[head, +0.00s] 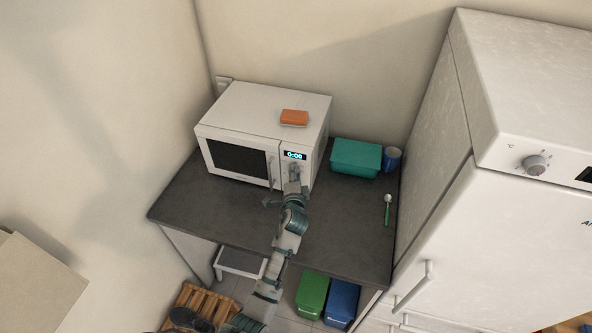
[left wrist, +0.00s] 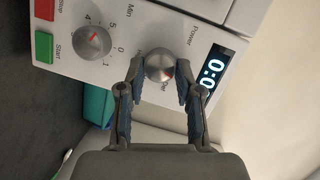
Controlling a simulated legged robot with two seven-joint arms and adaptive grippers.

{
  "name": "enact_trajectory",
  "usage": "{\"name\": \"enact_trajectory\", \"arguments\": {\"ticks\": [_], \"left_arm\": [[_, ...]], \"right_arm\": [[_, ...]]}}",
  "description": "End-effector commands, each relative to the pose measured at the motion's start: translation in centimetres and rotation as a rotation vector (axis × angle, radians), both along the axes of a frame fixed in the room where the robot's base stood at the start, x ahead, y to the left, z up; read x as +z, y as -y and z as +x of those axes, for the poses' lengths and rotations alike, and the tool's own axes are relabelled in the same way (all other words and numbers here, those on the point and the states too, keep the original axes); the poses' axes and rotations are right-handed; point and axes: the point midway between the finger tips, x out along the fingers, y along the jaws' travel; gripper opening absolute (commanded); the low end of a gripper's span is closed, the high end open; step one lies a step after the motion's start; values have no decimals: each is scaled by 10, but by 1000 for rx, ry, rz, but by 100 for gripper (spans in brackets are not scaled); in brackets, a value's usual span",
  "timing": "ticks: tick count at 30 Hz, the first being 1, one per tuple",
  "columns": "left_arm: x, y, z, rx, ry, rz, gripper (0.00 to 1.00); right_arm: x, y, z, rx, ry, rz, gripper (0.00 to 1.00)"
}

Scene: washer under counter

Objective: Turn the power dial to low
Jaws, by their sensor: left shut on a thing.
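The white microwave (head: 235,107) stands on the dark counter, its front facing me. In the head view my left gripper (head: 293,178) is at the microwave's panel and hides the dials. My right gripper is not in view.
A second dial (left wrist: 92,42) with a red mark, a red button (left wrist: 44,9) and a green button (left wrist: 44,47) share the panel. An orange block (head: 294,117) lies on the microwave. A teal box (head: 356,157), blue mug (head: 392,158) and green-handled utensil (head: 387,209) are at right.

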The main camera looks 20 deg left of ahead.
Motion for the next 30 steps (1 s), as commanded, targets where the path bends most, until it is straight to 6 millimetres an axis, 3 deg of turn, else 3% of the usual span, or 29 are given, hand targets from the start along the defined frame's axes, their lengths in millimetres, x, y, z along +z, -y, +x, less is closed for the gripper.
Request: {"name": "enact_trajectory", "arguments": {"ticks": [3, 12, 30], "left_arm": [[1, -2, -1, 5, -10, -91, 0], [-1, -3, -1, 5, -19, -255, 0], [-6, -4, -1, 6, -26, -321, 0]], "right_arm": [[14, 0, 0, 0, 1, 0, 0], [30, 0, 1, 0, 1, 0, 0], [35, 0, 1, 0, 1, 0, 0]]}}
